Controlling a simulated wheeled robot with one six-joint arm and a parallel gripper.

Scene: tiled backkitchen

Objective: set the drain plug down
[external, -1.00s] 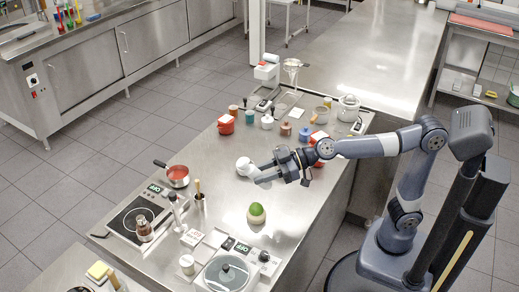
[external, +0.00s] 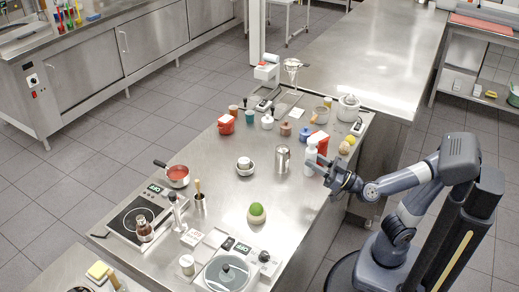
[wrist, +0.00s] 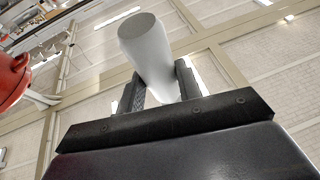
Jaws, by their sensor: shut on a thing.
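The drain plug, a plain white tapered cylinder (wrist: 150,50), stands between my gripper's two dark fingers in the wrist view, its round end tilted up and away from me. My gripper (wrist: 160,88) is shut on it. In the external view my gripper (external: 320,164) is at the right side of the steel counter (external: 285,205), with a white upright shape (external: 311,157) at its fingertips. I cannot tell whether its lower end touches the counter.
A red container (external: 320,143) stands close behind my gripper; a red thing (wrist: 12,75) shows at left in the wrist view. A steel canister (external: 283,159) and white bowl (external: 245,169) stand to the left.

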